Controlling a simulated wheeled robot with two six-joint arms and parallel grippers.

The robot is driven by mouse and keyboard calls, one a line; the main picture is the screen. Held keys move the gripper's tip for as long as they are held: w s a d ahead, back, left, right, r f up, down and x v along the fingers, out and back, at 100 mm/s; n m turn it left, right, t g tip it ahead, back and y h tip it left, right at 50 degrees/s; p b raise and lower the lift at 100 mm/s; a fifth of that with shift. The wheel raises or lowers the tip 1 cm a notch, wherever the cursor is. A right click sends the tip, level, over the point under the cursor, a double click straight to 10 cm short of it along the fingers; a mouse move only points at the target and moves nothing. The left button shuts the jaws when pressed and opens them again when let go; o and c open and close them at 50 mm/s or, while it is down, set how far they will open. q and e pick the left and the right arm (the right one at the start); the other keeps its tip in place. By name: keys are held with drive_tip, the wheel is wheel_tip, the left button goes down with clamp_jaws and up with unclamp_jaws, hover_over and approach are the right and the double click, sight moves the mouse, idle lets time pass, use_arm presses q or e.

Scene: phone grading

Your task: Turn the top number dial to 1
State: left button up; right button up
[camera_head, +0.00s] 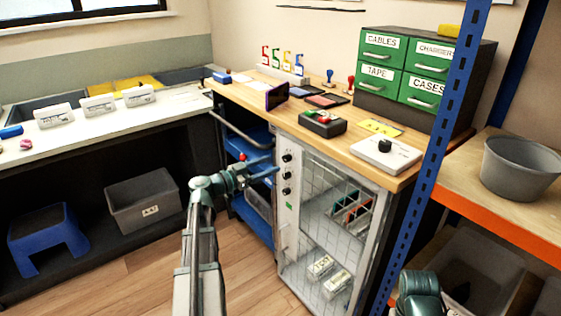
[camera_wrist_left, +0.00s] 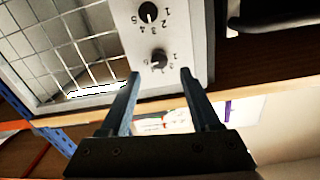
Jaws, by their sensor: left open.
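The top number dial (camera_head: 287,157) is a small black knob at the top of the light front panel of the wire-door cabinet (camera_head: 297,215). Two more black dials sit below it. The left wrist view looks inverted, with the worktop edge low in the picture; there the top dial (camera_wrist_left: 159,58) shows with numbers around it, and a second dial (camera_wrist_left: 148,12) lies beyond. I cannot tell which number the top dial points to. My left gripper (camera_head: 273,165) is open and empty; in the wrist view its fingertips (camera_wrist_left: 159,74) flank the top dial's position, apparently short of it.
A blue shelf post (camera_head: 446,130) stands at right. A blue cart (camera_head: 256,190) is beside the cabinet.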

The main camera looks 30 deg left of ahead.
sight(284, 159)
use_arm(q)
drive_tip(key=shift+x, duration=2.75)
clamp_jaws()
